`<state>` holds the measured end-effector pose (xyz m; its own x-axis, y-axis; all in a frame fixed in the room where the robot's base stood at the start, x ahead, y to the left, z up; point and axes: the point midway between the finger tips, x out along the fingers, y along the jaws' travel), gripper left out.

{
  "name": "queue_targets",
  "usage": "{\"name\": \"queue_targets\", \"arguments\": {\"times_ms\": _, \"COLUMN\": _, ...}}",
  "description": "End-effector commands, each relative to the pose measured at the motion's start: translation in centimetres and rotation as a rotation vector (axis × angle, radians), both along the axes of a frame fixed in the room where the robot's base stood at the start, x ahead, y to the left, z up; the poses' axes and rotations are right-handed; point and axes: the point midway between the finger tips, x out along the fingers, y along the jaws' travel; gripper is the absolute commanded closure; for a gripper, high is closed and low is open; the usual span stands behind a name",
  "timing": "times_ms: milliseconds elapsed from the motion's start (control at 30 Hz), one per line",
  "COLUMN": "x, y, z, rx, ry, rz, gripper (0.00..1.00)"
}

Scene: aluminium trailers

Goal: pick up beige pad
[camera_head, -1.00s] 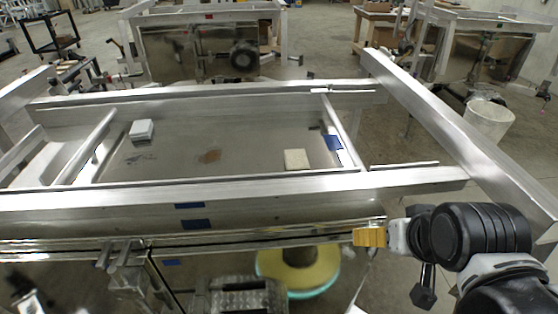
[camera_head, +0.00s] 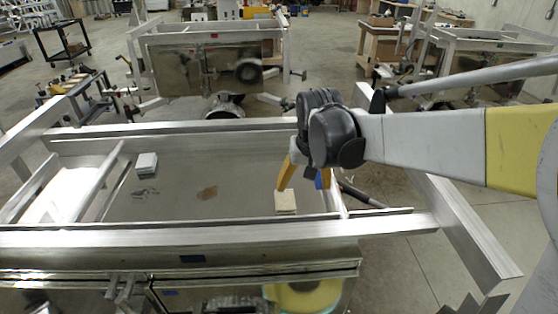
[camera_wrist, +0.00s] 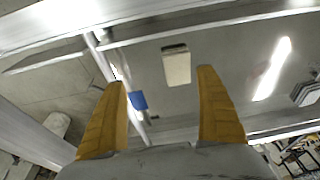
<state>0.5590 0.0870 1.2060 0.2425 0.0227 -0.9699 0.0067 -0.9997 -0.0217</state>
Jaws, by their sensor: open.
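The beige pad (camera_head: 285,203) is a small, flat, pale block lying on the grey panel inside the trailer frame, near its right end. In the wrist view the pad (camera_wrist: 177,68) lies ahead of the fingers, between their lines and clear of both. My gripper (camera_head: 304,181) hangs over the right part of the panel, with its yellow fingers apart and pointing down. One fingertip appears just above the pad in the head view; the exact gap cannot be told. In the wrist view my gripper (camera_wrist: 163,78) is open and empty.
A light grey-white block (camera_head: 146,162) lies on the left of the panel. The aluminium front rail (camera_head: 200,236) and a crossbar border the panel. A blue patch (camera_wrist: 139,100) shows beside the left finger.

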Motion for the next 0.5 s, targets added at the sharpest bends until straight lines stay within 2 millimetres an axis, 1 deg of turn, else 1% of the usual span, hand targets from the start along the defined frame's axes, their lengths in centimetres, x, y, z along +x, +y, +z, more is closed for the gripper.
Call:
{"name": "queue_targets", "arguments": {"times_ms": 33, "x": 1.5, "y": 1.0, "z": 0.6, "rx": -0.004, "ry": 0.024, "rz": 0.003, "gripper": 0.16}}
{"name": "queue_targets", "arguments": {"times_ms": 100, "x": 3.0, "y": 2.1, "z": -0.1, "rx": -0.009, "ry": 0.057, "rz": 0.002, "gripper": 0.16}}
{"name": "queue_targets", "arguments": {"times_ms": 200, "x": 4.5, "y": 3.3, "z": -1.1, "rx": -0.016, "ry": 0.093, "rz": 0.001, "gripper": 0.16}}
{"name": "queue_targets", "arguments": {"times_ms": 367, "x": 5.5, "y": 4.3, "z": -2.4, "rx": -0.021, "ry": 0.122, "rz": -0.001, "gripper": 0.16}}
{"name": "queue_targets", "arguments": {"times_ms": 467, "x": 5.8, "y": 4.4, "z": -3.8, "rx": -0.022, "ry": 0.127, "rz": -0.002, "gripper": 0.16}}
{"name": "queue_targets", "arguments": {"times_ms": 500, "x": 5.8, "y": 4.4, "z": -4.5, "rx": -0.022, "ry": 0.127, "rz": -0.002, "gripper": 0.16}}
